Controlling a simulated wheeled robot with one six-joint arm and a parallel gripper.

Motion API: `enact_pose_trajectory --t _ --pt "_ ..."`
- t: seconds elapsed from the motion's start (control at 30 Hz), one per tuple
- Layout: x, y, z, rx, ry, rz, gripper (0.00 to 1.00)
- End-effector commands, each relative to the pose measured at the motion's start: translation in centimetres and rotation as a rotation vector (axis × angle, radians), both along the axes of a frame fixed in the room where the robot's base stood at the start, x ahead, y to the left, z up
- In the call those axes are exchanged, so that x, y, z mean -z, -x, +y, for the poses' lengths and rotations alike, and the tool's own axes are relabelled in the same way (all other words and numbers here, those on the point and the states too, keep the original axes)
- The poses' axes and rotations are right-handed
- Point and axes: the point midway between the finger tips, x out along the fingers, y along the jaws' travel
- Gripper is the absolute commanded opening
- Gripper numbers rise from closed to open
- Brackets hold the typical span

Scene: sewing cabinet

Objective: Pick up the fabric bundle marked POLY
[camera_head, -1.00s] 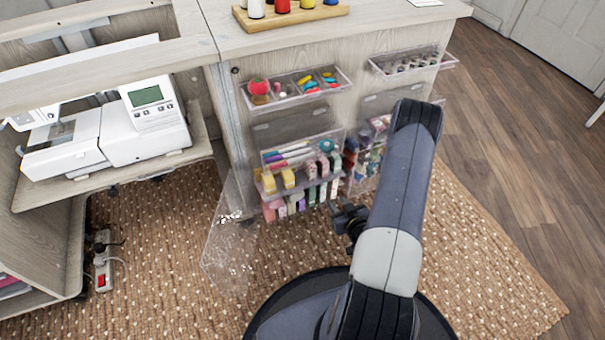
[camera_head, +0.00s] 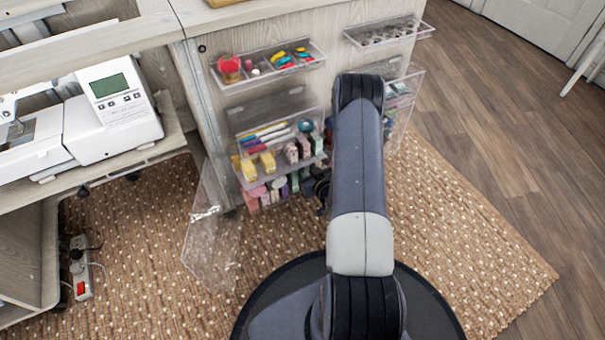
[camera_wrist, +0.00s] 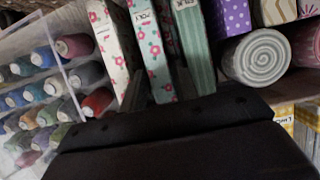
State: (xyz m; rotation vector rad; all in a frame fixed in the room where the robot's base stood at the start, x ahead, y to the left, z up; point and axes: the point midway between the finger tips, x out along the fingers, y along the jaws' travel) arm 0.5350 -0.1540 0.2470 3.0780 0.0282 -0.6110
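The fabric bundle marked POLY (camera_wrist: 151,45) stands upright in the wrist view, with a pink flower print on a pale cover. Another flowered bundle (camera_wrist: 108,40) stands to its left and a green striped one (camera_wrist: 195,50) to its right. My gripper (camera_wrist: 160,92) is at the bundle's near lower end; its dark fingers look spread, one at each side of it. I see no firm hold. Shadow hides the fingertips. In the head view my gripper (camera_head: 322,190) is at the lower door bin, partly hidden behind my arm.
Several thread spools (camera_wrist: 45,90) fill a clear rack to the left. A grey fabric roll (camera_wrist: 256,60) lies to the right. In the head view, clear bins (camera_head: 268,68) hang above and an open clear panel (camera_head: 212,225) stands left. Rug (camera_head: 470,250) lies open at right.

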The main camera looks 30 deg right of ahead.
Motion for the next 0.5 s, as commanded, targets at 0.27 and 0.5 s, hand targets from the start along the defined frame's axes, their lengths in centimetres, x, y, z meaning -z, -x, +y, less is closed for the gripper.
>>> enact_pose_trajectory --t 0.27,0.5 --pt "-0.04 -0.02 0.01 0.000 0.000 0.001 0.23" --pt "-0.01 0.01 0.01 0.000 0.000 0.001 0.03"
